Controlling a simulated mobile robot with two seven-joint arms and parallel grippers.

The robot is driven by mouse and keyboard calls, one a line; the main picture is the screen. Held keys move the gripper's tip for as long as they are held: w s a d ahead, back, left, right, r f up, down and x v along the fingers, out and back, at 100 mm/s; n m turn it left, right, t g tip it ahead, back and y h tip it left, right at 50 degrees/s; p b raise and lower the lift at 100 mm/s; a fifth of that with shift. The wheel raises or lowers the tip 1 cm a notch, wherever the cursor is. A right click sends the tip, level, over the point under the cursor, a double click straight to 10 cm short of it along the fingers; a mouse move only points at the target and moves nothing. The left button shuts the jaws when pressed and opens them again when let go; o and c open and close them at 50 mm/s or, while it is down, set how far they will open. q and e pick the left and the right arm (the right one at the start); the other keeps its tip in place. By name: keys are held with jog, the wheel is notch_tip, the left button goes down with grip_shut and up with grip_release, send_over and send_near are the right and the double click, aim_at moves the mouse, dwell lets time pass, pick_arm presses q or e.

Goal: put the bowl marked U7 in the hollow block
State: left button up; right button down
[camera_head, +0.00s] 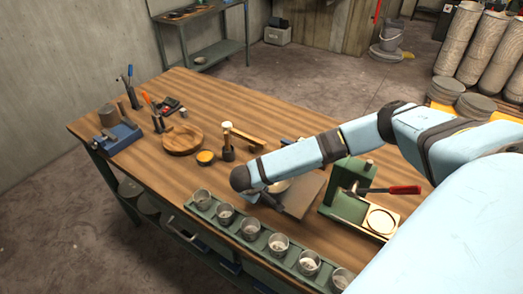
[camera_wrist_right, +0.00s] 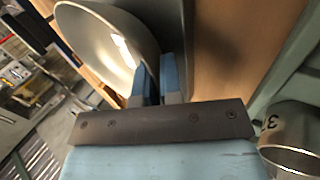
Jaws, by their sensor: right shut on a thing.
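My right gripper (camera_wrist_right: 160,78) is shut on the rim of a shiny metal bowl (camera_wrist_right: 98,38). The bowl is tilted in the right wrist view, and I see no mark on it. In the head view the bowl (camera_head: 279,187) shows partly behind my right arm, above the bench, near a grey flat plate. A round wooden block with a shallow hollow (camera_head: 183,138) lies on the bench to the left, and the hollow looks empty. My left gripper is not in view.
A green rack (camera_head: 233,233) with several metal cups runs along the bench's front edge. A cup with a partly seen mark (camera_wrist_right: 290,145) is near in the wrist view. A green press (camera_head: 347,185) stands right; a mallet (camera_head: 228,140) and yellow tin (camera_head: 205,157) stand beside the block.

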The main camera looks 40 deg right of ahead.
jog(key=c, duration=1.3)
grip_release()
